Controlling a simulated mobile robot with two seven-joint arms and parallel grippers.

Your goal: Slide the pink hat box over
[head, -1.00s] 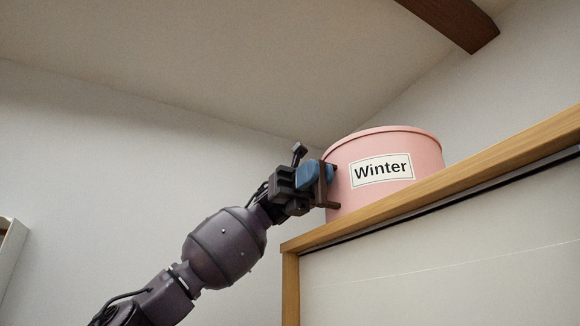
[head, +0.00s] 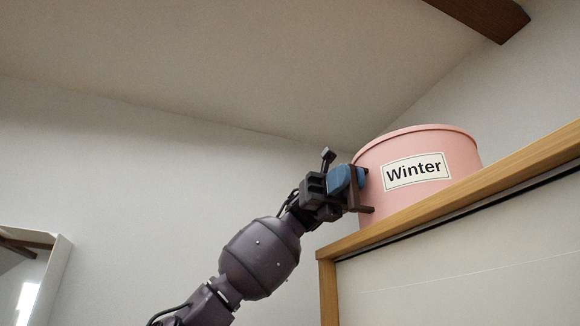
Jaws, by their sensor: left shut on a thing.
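The pink hat box (head: 440,200), round and lidded with a white "Winter" label (head: 416,171), stands upright on the wooden top of a tall cabinet, near its left end. My left gripper (head: 366,190) is at the box's left side, with its dark fingers against the pink wall, one above the other. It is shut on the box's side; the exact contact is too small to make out. A blue part (head: 342,180) shows just behind the fingers. The box's far side and base are hidden. My right gripper is not in view.
The cabinet's wooden edge (head: 500,183) runs up to the right, with free room on top right of the box. White panels (head: 470,270) lie below it. A wooden beam (head: 485,15) crosses the ceiling. A framed mirror (head: 30,275) is at lower left.

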